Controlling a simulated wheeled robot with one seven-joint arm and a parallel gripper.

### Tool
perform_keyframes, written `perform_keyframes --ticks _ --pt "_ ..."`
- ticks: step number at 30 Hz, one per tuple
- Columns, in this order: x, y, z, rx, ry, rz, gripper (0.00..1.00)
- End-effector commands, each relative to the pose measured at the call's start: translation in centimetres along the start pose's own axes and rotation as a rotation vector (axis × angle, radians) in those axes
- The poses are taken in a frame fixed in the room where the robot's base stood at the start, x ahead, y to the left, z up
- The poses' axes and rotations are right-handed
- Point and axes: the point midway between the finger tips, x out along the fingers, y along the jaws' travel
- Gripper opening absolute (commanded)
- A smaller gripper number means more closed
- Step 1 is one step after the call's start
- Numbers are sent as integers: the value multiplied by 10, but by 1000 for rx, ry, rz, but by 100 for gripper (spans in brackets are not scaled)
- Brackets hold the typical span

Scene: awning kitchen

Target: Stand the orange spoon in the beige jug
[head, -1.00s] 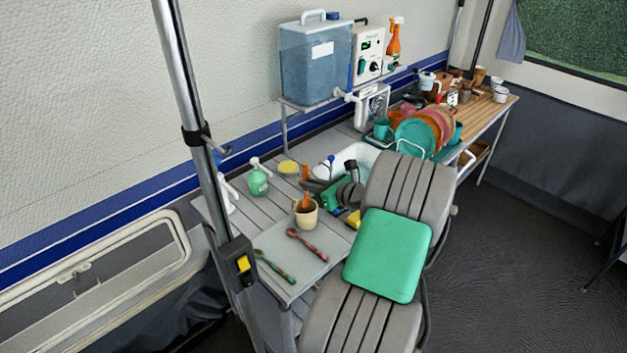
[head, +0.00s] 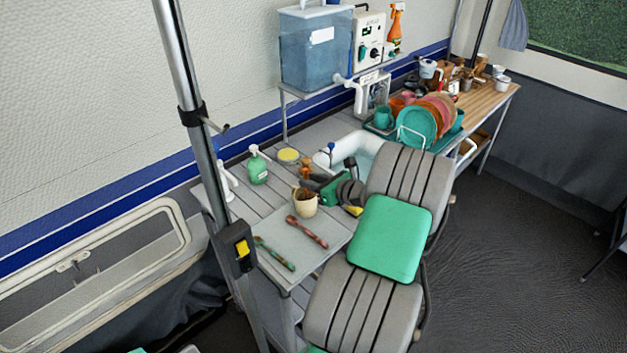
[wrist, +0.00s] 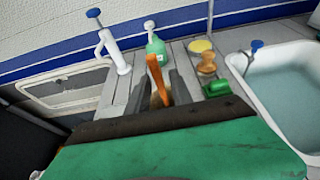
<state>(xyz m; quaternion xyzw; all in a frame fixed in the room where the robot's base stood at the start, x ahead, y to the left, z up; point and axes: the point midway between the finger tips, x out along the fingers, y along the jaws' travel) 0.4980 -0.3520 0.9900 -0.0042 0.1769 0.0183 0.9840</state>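The beige jug (head: 306,206) stands upright on the slatted table. The orange spoon (head: 303,193) shows at its mouth in the head view, mostly hidden by the jug wall. In the wrist view the spoon (wrist: 154,75) stands nearly upright, leaning slightly left, between my gripper's two grey fingers (wrist: 164,88). The fingers look apart, one on each side of it; I see no clear contact. The green and dark body of my gripper covers the lower wrist view and hides the jug there. In the head view my gripper is just right of and behind the jug, partly hidden.
A red spoon (head: 307,232) and a green spoon (head: 274,253) lie on a grey board in front of the jug. A green pump bottle (head: 258,168), a yellow-lidded pot (head: 288,156) and a brush (head: 305,167) stand behind. The sink (head: 362,148) is to the right.

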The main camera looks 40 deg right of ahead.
Motion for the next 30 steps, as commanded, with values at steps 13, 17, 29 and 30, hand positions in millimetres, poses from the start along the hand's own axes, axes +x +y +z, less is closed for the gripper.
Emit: perform_keyframes --ticks 13,17,29,30 --pt "-12 -2 0 0 -1 -4 35" --pt "-38 -2 -1 -1 0 -6 35" --pt "-78 0 0 0 0 1 35" --pt "-78 0 0 0 0 1 35"
